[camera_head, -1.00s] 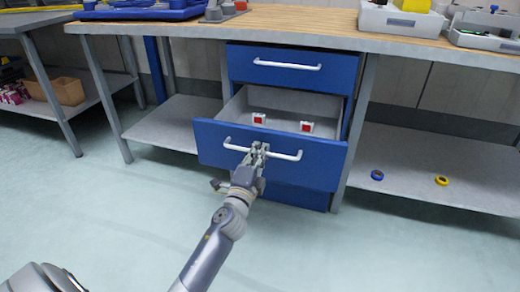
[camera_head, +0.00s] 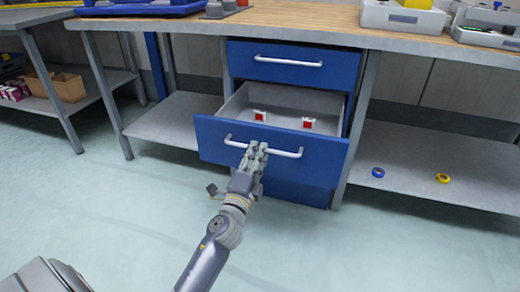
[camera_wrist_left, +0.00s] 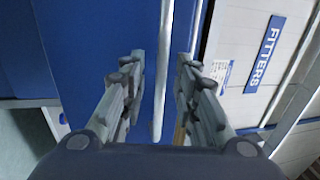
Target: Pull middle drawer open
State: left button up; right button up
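The middle drawer (camera_head: 220,144) is blue with a white bar handle (camera_head: 285,153). In the head view it stands well out from the cabinet, its grey inside showing. My left gripper (camera_head: 257,150) is at the middle of this handle. In the left wrist view, the gripper's two fingers (camera_wrist_left: 160,85) are apart, one on each side of the handle bar (camera_wrist_left: 162,75), with a gap visible between them. I cannot tell whether either finger touches the bar. My right gripper is not in view.
Two small red-and-white items (camera_head: 260,116) lie in the drawer. The blue top drawer (camera_head: 290,75) is shut under the wooden bench top (camera_head: 290,18). A blue ring (camera_head: 378,172) and a yellow ring (camera_head: 443,178) lie on the lower right shelf. The floor in front is clear.

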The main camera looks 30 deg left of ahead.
pick_arm(q)
jog(key=v, duration=0.9)
